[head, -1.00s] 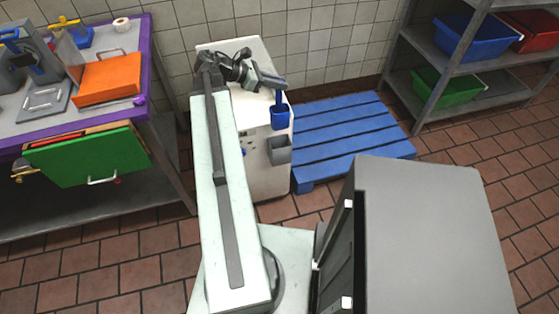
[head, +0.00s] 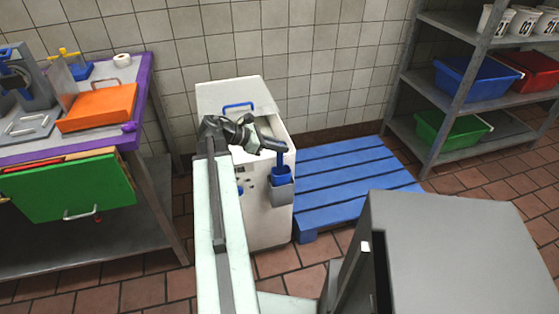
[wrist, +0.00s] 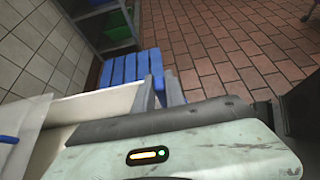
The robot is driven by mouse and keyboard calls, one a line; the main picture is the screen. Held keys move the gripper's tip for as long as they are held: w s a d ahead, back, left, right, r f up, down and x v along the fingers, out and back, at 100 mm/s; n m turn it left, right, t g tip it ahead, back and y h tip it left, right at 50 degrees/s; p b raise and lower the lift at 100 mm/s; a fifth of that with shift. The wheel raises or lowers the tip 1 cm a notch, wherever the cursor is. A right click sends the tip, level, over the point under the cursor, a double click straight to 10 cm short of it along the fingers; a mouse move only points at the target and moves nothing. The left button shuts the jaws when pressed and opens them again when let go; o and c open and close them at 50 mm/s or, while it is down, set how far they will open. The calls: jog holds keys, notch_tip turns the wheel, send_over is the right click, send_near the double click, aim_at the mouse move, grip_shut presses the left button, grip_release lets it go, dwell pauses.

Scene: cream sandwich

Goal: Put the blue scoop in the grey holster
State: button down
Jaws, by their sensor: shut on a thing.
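My gripper (head: 279,146) is shut on the blue scoop (head: 283,173), which hangs upright below the fingers at the front right of the white bin. The grey holster (head: 282,194) is fixed to the bin's side directly under the scoop. The scoop's lower end meets the holster's top opening and seems to be just inside it; how deep, I cannot tell. In the wrist view a blue strip, likely the scoop's handle (wrist: 149,93), shows beside a grey finger. The holster is hidden there.
The white bin (head: 265,215) has its top open, with a blue-handled lid (head: 238,105) tilted up behind. A blue pallet (head: 350,180) lies to the right. A grey box-like cabinet (head: 450,250) stands in front. A purple-edged table (head: 145,100) is at left.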

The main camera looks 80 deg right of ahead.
aim_at(280, 154)
jog(key=shift+f+b, duration=2.1)
jog(key=shift+f, duration=0.45)
jog(key=c, duration=1.4)
grip_release()
jog(key=shift+d+r, duration=0.1)
jog(key=shift+r, duration=0.05)
jog(key=shift+r+p, duration=0.35)
jog(key=shift+p, duration=0.1)
jog(key=shift+w+r+p, duration=0.1)
jog(key=shift+r+p, duration=0.55)
jog(key=p+v, duration=0.1)
jog(key=v, duration=0.2)
jog(key=p+v, duration=0.2)
jog(key=v, duration=0.2)
jog(key=f+p+v, duration=0.1)
jog(key=v, duration=0.3)
jog(key=shift+w+a+r+p, duration=0.15)
jog(key=shift+w+a+p, duration=0.1)
jog(key=shift+w+p, duration=0.15)
